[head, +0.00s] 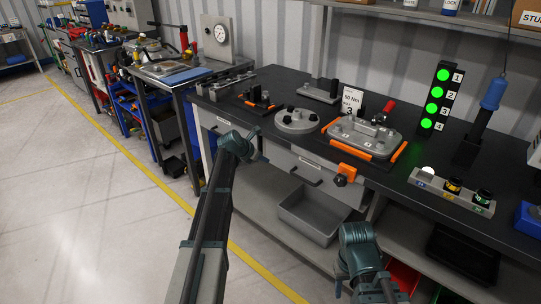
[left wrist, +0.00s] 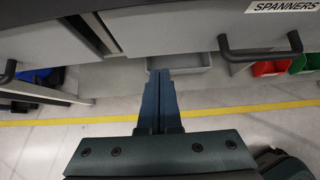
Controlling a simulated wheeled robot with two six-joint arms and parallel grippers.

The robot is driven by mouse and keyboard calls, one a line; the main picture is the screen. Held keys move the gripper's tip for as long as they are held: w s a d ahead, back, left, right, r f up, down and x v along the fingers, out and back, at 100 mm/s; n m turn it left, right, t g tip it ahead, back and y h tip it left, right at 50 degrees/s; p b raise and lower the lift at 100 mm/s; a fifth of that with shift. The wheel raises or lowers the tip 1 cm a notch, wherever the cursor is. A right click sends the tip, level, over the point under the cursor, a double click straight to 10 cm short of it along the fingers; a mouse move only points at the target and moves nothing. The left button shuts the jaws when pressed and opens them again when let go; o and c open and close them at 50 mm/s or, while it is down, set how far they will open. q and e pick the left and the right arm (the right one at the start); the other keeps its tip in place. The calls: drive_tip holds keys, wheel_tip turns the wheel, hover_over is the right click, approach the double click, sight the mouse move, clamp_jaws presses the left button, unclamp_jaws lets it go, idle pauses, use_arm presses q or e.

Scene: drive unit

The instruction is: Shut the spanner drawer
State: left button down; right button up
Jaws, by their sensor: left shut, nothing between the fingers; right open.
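The spanner drawer has a grey front with a black bar handle (left wrist: 260,48) and a white SPANNERS label (left wrist: 283,5) at the upper right of the left wrist view. Its front (head: 283,160) shows under the bench top in the head view, with the handle (head: 306,178). In the left wrist view it seems to stand forward of the panel on its left; how far is unclear. My left gripper (head: 256,147) is shut and empty, left of that handle and apart from it; its fingers (left wrist: 160,88) show. My right gripper (head: 358,238) is open, low at the right; its fingertips are unclear.
The bench top (head: 300,98) carries several fixtures and an orange-edged plate (head: 365,137). An orange bracket with a black knob (head: 341,180) sits right of the drawer handle. A grey bin (head: 314,213) is below on the shelf.

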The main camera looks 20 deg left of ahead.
use_arm(q)
drive_tip(key=p+v, duration=0.4)
drive_tip(key=v, duration=0.4)
drive_tip(key=shift+f, duration=0.15)
drive_tip(key=s+d+m+g+p, duration=0.2)
drive_tip(key=s+d+m+g, duration=0.1)
drive_tip(key=s+d+m, duration=0.7)
drive_tip(key=s+d+m+g+p, duration=0.25)
drive_tip(key=s+d+m, duration=0.4)
drive_tip(key=d, duration=0.45)
drive_tip(key=s+d+r+m+g+y+p, duration=0.1)
drive_tip(key=s+d+m+y+p, duration=0.1)
drive_tip(key=s+m, duration=0.7)
drive_tip(key=s+d+r+m+g+y+p, duration=0.1)
drive_tip(key=s+d+m+g+y+p, duration=0.1)
drive_tip(key=s+d+m, duration=0.3)
drive_tip(key=s+m+y, duration=0.1)
drive_tip(key=s+m, duration=0.3)
drive_tip(key=shift+s+m, duration=0.15)
drive_tip(key=shift+m, duration=0.2)
drive_tip(key=shift+d, duration=0.25)
